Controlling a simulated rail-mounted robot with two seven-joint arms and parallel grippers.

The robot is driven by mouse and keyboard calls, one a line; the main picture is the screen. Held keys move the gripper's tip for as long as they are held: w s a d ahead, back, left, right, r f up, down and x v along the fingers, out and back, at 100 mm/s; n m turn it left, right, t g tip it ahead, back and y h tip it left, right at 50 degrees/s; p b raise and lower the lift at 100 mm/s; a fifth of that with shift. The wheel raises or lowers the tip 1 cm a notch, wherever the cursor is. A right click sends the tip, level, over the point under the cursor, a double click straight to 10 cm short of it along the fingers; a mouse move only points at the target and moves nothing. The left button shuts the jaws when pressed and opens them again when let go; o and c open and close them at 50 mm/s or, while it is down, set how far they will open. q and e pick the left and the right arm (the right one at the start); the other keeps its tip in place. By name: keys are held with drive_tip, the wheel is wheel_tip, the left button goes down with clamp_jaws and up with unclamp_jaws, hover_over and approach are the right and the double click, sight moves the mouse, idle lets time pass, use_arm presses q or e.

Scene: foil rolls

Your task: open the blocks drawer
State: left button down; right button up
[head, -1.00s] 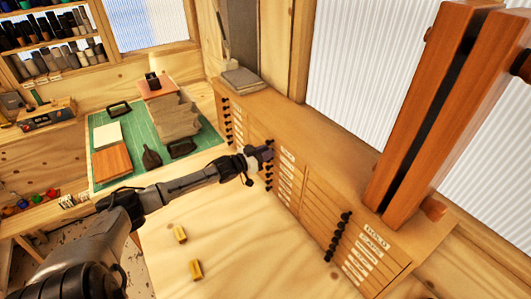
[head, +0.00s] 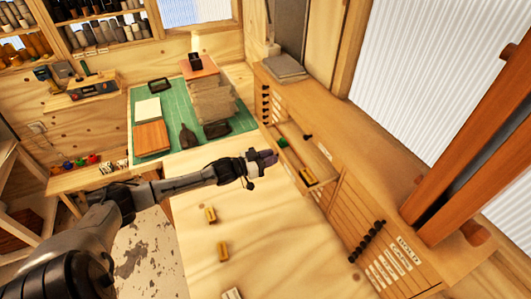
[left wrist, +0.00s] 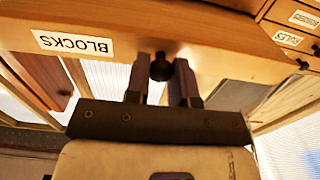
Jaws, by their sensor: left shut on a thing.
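The blocks drawer (head: 296,158) stands pulled out of the long wooden cabinet in the head view, its inside showing. In the left wrist view, its wooden front (left wrist: 215,38) carries a white BLOCKS label (left wrist: 72,43). My left gripper (head: 268,157) is at the drawer front. In the left wrist view, its two fingers (left wrist: 160,82) are shut on the round black knob (left wrist: 160,67), one on each side. A green-ended item (head: 282,142) and a yellowish block (head: 308,177) show in the drawer. My right gripper is not in view.
The light wooden bench top (head: 260,235) lies before the cabinet, with small yellow blocks (head: 210,215) on it. A green mat (head: 172,110) with boards and tools lies farther back. More black-knobbed drawers (head: 367,242) line the cabinet to the right. A tall reddish wooden frame (head: 465,140) stands on the cabinet.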

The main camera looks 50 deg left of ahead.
use_arm(q)
drive_tip(key=c, duration=1)
unclamp_jaws()
drive_tip(key=shift+w, duration=0.1)
drive_tip(key=v, duration=1.3)
drive_tip(key=shift+s, duration=0.4)
